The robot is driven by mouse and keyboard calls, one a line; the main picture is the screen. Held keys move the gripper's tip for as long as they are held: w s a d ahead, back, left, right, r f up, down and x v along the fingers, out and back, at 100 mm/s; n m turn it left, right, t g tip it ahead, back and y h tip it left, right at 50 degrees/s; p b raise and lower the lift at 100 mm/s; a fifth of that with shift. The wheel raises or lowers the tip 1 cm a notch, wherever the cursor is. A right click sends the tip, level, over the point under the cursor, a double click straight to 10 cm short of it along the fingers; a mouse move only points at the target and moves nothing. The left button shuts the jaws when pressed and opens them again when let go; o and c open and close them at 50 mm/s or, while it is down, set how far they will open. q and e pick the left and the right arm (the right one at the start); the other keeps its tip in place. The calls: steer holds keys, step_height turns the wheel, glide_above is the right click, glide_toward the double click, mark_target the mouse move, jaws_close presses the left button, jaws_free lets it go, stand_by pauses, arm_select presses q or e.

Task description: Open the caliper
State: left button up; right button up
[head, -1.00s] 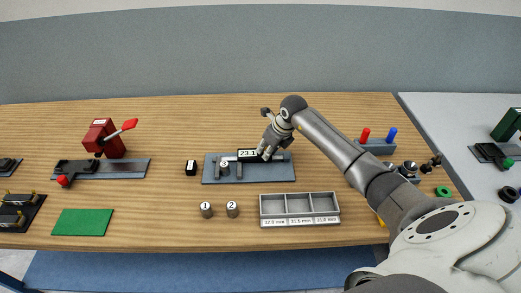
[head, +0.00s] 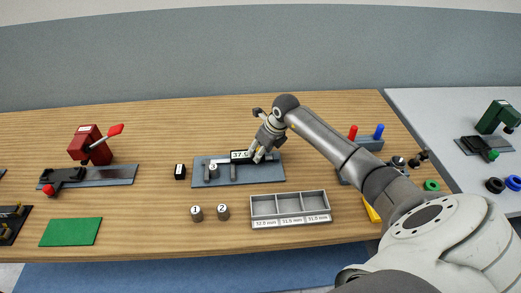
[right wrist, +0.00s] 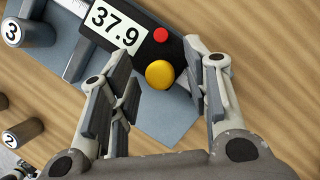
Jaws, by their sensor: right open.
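The caliper (head: 240,155) lies on a blue-grey plate (head: 265,176). Its display (right wrist: 117,25) reads 37.9 in the right wrist view. A red button (right wrist: 161,35) and a yellow knob (right wrist: 160,74) sit on its dark slider. The cylinder marked 3 (head: 212,172) stands at the jaws, with a visible gap between it and the sliding jaw (head: 232,172). My right gripper (head: 260,154) is over the slider; in the wrist view (right wrist: 163,85) its fingers are open, one on each side of the yellow knob. Whether they touch the slider is unclear. My left gripper is out of view.
Cylinders marked 1 (head: 196,213) and 2 (head: 222,211) stand in front of the plate. A grey three-compartment tray (head: 290,218) with labels is front right. A red-levered device (head: 90,145) and green mat (head: 70,232) lie farther left.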

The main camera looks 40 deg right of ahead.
steer(key=v, duration=1.1)
steer(key=shift+s+r, duration=0.2)
steer(key=shift+r, duration=0.05)
steer(key=shift+d, duration=0.1)
